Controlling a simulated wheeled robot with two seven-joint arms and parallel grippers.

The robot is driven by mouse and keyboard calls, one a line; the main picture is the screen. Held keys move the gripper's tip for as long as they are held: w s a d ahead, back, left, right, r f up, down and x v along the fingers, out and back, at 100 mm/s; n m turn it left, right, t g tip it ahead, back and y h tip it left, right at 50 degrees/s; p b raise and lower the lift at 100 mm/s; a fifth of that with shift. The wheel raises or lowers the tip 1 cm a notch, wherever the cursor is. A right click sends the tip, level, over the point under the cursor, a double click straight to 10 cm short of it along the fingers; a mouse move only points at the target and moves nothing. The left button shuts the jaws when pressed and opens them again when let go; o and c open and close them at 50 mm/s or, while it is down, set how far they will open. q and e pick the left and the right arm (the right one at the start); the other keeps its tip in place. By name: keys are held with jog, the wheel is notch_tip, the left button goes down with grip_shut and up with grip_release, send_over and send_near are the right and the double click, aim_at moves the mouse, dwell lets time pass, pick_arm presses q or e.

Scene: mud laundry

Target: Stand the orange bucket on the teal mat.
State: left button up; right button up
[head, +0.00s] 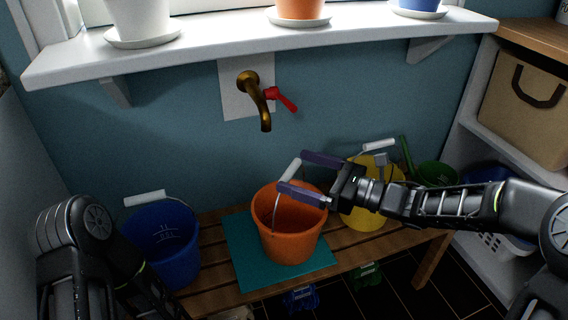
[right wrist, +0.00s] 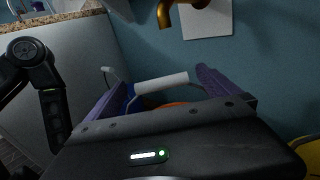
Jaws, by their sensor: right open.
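The orange bucket (head: 290,238) stands upright on the teal mat (head: 243,270), which lies on the slatted wooden bench. Its white handle grip (head: 290,170) is raised and sits between the purple fingertips of my right gripper (head: 292,171). The right gripper is open, with a finger on either side of the grip. In the right wrist view the grip (right wrist: 160,84) shows between the spread fingers, with a sliver of orange rim (right wrist: 182,103) below. My left arm comes in at the lower left, but its gripper is out of view.
A blue bucket (head: 163,247) stands left of the mat and a yellow bucket (head: 365,218) right of it on the bench (head: 375,251). A green bucket (head: 437,173) is farther right. A brass tap (head: 257,99) juts from the wall above; a sill with pots overhangs.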

jog(key=v, duration=0.6)
jog(key=shift+d+p, duration=0.25)
jog(key=shift+p, duration=0.1)
jog(key=shift+s, duration=0.1)
